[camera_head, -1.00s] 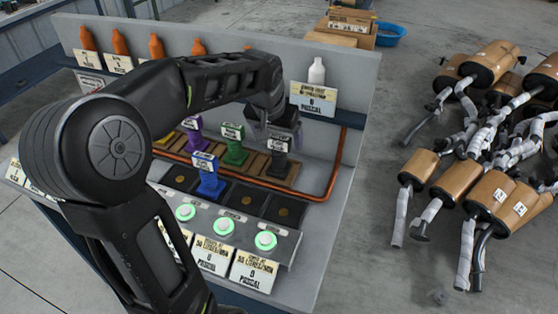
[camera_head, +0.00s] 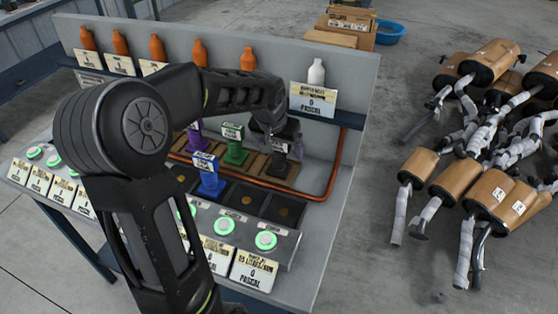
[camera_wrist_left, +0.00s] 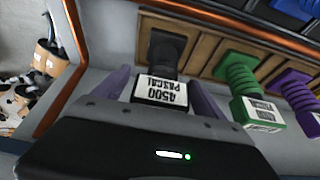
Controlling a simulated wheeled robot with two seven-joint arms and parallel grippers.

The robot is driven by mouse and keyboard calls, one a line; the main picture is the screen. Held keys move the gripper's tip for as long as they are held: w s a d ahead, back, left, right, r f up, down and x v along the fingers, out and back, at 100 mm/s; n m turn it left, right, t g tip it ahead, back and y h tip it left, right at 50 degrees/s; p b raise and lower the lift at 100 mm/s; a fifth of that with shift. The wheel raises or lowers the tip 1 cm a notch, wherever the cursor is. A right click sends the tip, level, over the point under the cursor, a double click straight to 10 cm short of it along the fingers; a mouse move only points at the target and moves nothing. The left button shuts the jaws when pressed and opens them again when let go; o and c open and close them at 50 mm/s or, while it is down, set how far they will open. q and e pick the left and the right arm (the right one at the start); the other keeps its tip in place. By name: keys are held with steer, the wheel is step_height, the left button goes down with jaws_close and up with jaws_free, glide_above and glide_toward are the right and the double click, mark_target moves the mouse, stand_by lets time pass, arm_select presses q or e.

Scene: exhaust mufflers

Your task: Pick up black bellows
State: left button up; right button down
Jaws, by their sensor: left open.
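The black bellows (camera_head: 279,166) stands at the right end of the brown wooden rack (camera_head: 256,165), partly hidden by my gripper in the head view. In the left wrist view the black bellows (camera_wrist_left: 166,50) has a white "4500 PASCAL" label on its near end. My left gripper (camera_head: 277,142) is open above it. In the wrist view, the purple fingers of my left gripper (camera_wrist_left: 158,82) lie on either side of the labelled end, with no clear contact. My right gripper is not in view.
Green (camera_head: 234,150), purple (camera_head: 195,136) and blue (camera_head: 208,178) bellows stand to the left. A copper pipe (camera_head: 335,165) curves round the rack's right end. A white bottle (camera_head: 316,72) and several orange bottles line the shelf. Mufflers (camera_head: 455,185) lie on the floor at right.

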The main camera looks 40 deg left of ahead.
arm_select(q)
steer(key=shift+c, duration=0.2)
jaws_close()
stand_by(0.7)
steer(key=shift+r, duration=0.15)
step_height(320, 180, up, 28)
steer(key=p, duration=0.3)
stand_by(0.8)
